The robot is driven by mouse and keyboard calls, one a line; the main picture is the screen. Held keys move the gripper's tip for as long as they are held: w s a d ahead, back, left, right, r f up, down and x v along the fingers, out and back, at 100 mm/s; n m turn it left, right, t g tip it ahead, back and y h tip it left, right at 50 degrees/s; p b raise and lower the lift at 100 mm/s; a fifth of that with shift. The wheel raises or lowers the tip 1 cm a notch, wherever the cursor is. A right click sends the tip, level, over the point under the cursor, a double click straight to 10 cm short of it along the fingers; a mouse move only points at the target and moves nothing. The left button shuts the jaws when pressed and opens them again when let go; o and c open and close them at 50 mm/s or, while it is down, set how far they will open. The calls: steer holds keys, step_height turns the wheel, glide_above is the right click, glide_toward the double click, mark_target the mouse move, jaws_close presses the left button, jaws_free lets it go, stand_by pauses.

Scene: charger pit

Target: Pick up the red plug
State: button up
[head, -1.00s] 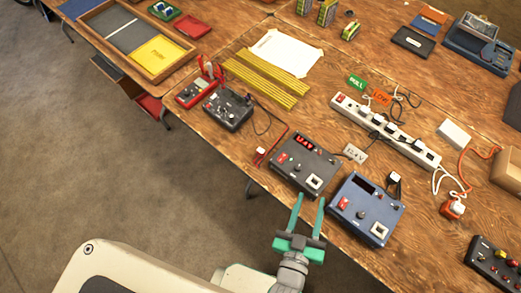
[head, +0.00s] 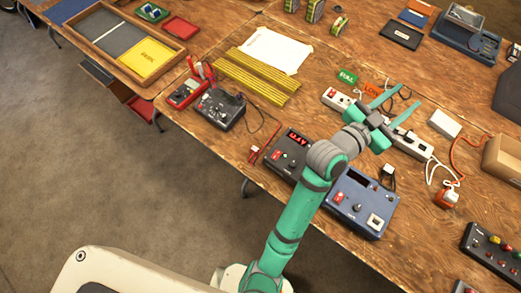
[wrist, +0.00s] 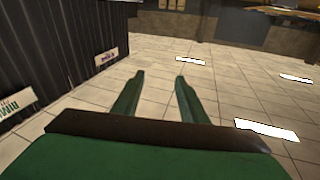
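An orange-red plug (head: 446,200) with a pale top lies near the right side of the workbench, by white and orange cords. My gripper (head: 408,96) is open and empty, raised over the white power strip (head: 337,99), up and left of the orange-red plug. The open fingers also show in the wrist view (wrist: 160,77), with neither plug there.
A dark box with a red display (head: 298,142) and a blue box (head: 352,213) stand near the front edge. A black plug (head: 388,172) is beside the blue box. A white block (head: 445,122) and cardboard box (head: 504,155) are at right. The wrist view shows tiled floor (wrist: 230,75).

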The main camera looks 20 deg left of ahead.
steer(key=m+g, duration=0.1)
steer(key=m, duration=0.1)
steer(key=m+g+y, duration=1.1)
steer(key=g, duration=0.3)
glide_toward(255, 148)
steer(key=f, duration=0.3)
steer(key=shift+s+f+y, duration=0.25)
steer(key=shift+f+y, duration=0.05)
steer(key=shift+f, duration=0.05)
steer(key=shift+w+d+f, duration=0.1)
steer(key=shift+f, duration=1.35)
steer(key=shift+w+d+f, duration=0.1)
steer(key=shift+f, duration=1.4)
steer(key=shift+w, duration=0.1)
steer(key=c, duration=0.9)
steer(key=shift+w, duration=0.15)
jaws_close()
